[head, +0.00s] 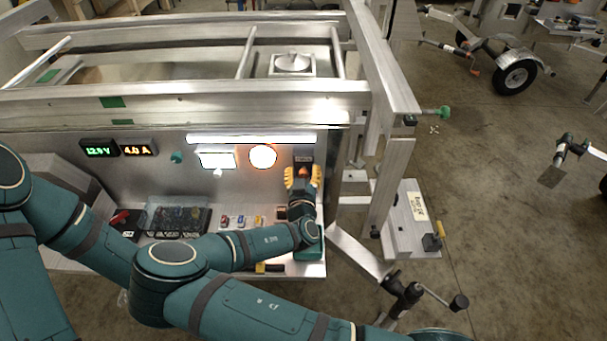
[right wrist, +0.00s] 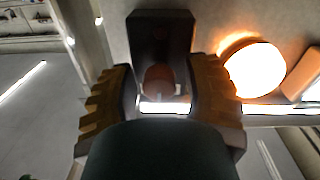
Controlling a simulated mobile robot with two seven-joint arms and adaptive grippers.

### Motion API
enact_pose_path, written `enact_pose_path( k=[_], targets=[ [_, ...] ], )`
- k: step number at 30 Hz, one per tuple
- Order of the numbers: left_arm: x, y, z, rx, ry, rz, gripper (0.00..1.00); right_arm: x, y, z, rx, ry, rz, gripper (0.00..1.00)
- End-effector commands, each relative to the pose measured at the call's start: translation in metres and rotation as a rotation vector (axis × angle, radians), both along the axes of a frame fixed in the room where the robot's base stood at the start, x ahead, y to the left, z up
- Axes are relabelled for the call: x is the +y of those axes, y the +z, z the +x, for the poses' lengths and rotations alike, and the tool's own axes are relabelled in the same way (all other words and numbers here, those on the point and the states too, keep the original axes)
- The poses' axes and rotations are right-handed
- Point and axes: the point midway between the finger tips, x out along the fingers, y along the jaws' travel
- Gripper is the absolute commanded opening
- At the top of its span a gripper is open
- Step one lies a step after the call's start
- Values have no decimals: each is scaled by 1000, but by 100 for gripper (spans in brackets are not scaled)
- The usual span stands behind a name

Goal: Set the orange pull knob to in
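The orange pull knob (head: 304,171) is on a dark mount on the upright trailer panel, right of the round lit lamp. In the right wrist view the knob (right wrist: 160,79) looks dull brown-orange below its black block (right wrist: 161,35). My right gripper (head: 303,179) is at the panel with its yellow-padded fingers on either side of the knob. In the right wrist view the fingers (right wrist: 163,86) are spread with gaps beside the knob. I cannot tell how far the knob sticks out. My left arm enters at the left; its gripper is not visible.
The panel also holds a round lamp (head: 263,156), a lit rectangular light (head: 216,160) and number displays (head: 118,149). Switches (head: 240,221) and a dark box (head: 178,219) sit below. An aluminium frame post (head: 379,185) stands close right of the gripper.

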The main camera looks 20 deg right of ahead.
Motion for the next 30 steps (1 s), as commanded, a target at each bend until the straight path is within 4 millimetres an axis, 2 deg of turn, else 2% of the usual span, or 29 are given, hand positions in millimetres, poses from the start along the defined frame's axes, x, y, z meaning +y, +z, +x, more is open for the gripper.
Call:
enact_pose_path(
  k=[11,14,24,30],
  targets=[
    [0,0,0,0,0,0,39,1,-1,-3,3,0,0,59],
    [0,0,0,0,0,0,39,4,-1,-12,4,-2,1,59],
    [0,0,0,0,0,0,39,20,-1,-61,3,0,1,59],
    [0,0,0,0,0,0,39,23,-1,-72,3,-1,1,59]
  ],
)
